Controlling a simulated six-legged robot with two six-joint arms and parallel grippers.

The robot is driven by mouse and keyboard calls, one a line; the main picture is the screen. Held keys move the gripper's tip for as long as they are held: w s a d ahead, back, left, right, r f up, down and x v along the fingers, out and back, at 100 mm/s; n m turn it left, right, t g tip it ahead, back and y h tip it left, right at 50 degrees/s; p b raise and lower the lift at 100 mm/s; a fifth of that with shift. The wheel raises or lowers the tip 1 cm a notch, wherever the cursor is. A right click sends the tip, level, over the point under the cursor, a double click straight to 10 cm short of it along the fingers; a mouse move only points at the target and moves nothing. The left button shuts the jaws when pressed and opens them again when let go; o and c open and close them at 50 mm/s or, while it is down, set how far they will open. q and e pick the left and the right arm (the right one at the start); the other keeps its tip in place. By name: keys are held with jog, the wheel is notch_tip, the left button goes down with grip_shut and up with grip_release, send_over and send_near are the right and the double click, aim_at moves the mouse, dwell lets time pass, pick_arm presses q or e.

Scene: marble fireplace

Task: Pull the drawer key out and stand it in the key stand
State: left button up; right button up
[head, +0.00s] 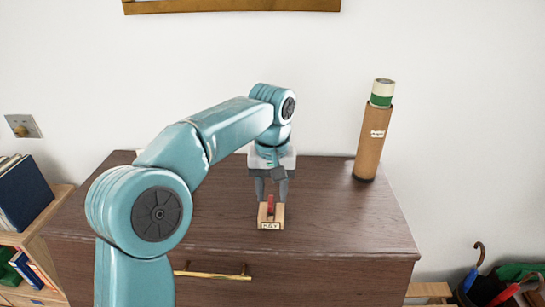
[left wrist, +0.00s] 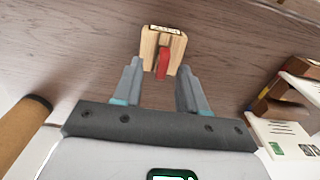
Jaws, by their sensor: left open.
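The key stand (head: 271,224) is a small light-wood block with a dark-lettered label, on top of the brown chest near its front edge. The red key (head: 270,205) stands upright in it. The left wrist view also shows the key stand (left wrist: 151,42) with the red key (left wrist: 163,62). My left gripper (head: 271,198) is open just above and behind the stand. In the left wrist view its fingers (left wrist: 160,72) are apart, one on each side of the red key, with gaps showing. My right gripper is not in view. The drawer's keyhole is not visible.
The chest (head: 350,230) has a drawer with a brass handle (head: 212,275). A brown cardboard tube (head: 372,140) stands at the back right of the top. Books (head: 22,192) are on a shelf at left; umbrellas (head: 475,270) stand at lower right. The chest top around the stand is clear.

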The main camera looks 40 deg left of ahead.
aim_at(272, 199)
pick_arm(q)
notch_tip(272, 199, up, 13)
jog(key=p, duration=0.4)
jog(key=shift+f, duration=0.1)
jog(key=shift+d, duration=0.1)
